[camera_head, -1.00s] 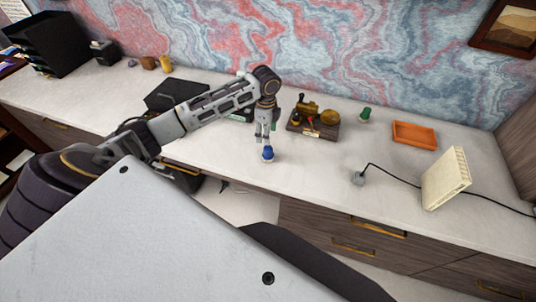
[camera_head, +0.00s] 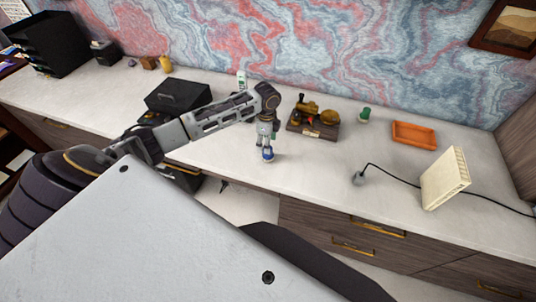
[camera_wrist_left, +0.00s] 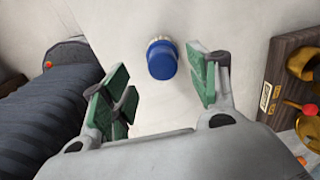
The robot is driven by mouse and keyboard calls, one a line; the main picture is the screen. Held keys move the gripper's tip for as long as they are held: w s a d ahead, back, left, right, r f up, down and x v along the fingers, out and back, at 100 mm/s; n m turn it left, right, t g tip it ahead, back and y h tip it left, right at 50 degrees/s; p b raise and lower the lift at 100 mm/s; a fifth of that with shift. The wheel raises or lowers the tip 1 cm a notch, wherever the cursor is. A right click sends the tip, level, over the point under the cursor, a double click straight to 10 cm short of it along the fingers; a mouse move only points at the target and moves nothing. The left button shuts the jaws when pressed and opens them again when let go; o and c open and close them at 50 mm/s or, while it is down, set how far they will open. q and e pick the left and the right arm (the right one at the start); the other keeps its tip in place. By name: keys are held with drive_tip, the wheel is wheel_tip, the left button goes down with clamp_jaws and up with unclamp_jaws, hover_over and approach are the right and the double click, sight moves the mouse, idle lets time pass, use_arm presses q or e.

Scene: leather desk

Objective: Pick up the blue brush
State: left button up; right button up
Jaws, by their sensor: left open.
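The blue brush (camera_head: 268,153) stands on the pale desktop, near its front edge, with its round blue top up. In the left wrist view the brush (camera_wrist_left: 162,60) shows from above, with a thin pale rim visible beyond the blue top. My left gripper (camera_head: 266,145) is right above the brush in the head view, pointing down. In the left wrist view its green-padded fingers (camera_wrist_left: 160,82) are spread wide and empty, with the brush in line with the gap between them. I cannot tell whether the fingertips reach down beside it. My right gripper is not in view.
A wooden stand with brass items (camera_head: 314,123) is close to the right of the gripper. A green object (camera_head: 364,115), an orange tray (camera_head: 414,134) and a cream box (camera_head: 445,178) with a black cable lie further right. A black box (camera_head: 178,96) stands behind my arm.

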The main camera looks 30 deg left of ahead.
use_arm(q)
drive_tip(key=shift+w+d+f, duration=0.15)
drive_tip(key=shift+f, duration=2.1)
drive_tip(key=c, duration=1.2)
drive_tip(key=shift+r, duration=0.2)
drive_tip(key=shift+r, duration=4.85)
drive_tip(key=o, duration=0.5)
drive_tip(key=shift+c, duration=1.4)
